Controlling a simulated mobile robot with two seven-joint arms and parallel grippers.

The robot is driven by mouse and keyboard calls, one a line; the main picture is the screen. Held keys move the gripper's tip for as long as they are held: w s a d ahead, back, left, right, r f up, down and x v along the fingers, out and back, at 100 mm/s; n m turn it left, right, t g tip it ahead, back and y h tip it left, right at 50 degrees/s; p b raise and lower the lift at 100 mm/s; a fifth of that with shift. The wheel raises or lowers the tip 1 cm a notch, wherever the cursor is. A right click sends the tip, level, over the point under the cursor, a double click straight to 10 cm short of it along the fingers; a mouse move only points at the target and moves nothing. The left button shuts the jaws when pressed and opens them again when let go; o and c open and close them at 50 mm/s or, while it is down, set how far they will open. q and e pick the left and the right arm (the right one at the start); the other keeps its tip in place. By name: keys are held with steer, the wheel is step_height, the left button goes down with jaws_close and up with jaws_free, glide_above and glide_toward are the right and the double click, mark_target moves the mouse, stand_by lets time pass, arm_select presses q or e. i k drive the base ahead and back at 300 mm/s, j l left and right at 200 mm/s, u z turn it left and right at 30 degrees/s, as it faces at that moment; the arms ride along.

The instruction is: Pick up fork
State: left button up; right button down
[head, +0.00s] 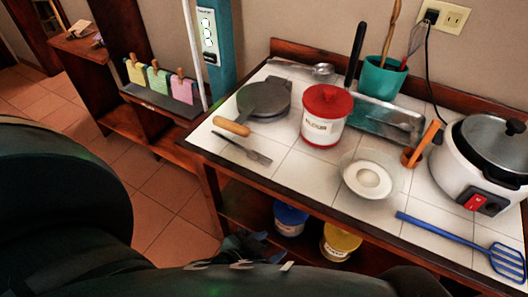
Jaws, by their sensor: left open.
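A fork (243,148) lies flat on the white tiled counter, near its left front edge. My left arm fills the lower left of the head view. My right gripper is not in view.
The counter (285,165) also holds a round pan (264,100), a red-lidded canister (324,115), a bowl (368,178), a rice cooker (480,165) and a blue spatula (455,238). Blue (290,218) and yellow (340,242) tubs stand on the shelf below.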

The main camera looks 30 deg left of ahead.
mark_target(252, 154)
steer(key=k+j, duration=0.1)
steer(key=j, duration=0.2)
steer(key=j+z, duration=0.15)
steer(key=j, duration=0.15)
steer(key=k+j, duration=0.15)
steer(key=j+z, duration=0.15)
steer(key=j, duration=0.25)
steer(key=k+j+z, duration=0.15)
steer(key=j, duration=0.25)
steer(key=j+z, duration=0.15)
steer(key=j, duration=0.25)
steer(key=j+z, duration=0.45)
steer(key=j, duration=0.6)
steer(key=k, duration=0.1)
